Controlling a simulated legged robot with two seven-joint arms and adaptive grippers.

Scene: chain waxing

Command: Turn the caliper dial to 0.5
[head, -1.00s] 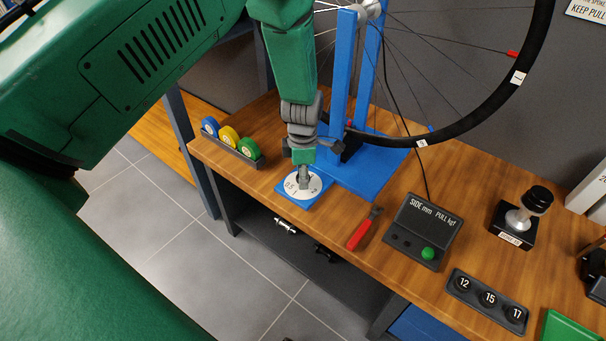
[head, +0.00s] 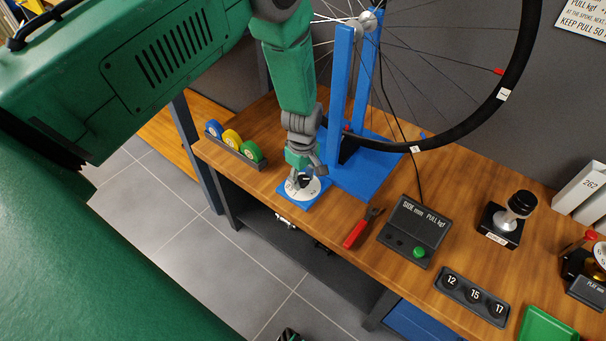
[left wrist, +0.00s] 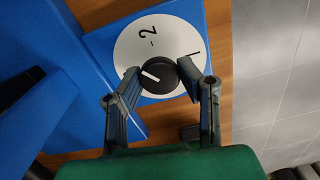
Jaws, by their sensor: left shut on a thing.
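The caliper dial is a white disc (head: 314,191) on a blue square plate (head: 287,199) at the bench's front edge, beside the blue stand. My left gripper (head: 304,181) comes down from above and is shut on the knob, with one finger on each side in the left wrist view (left wrist: 167,84).
A spoked wheel (head: 462,129) hangs in the blue stand (head: 340,90) just behind the dial. A red-handled tool (head: 355,235) and a readout box (head: 412,231) lie to its right. A rack of coloured rolls (head: 238,151) stands to its left.

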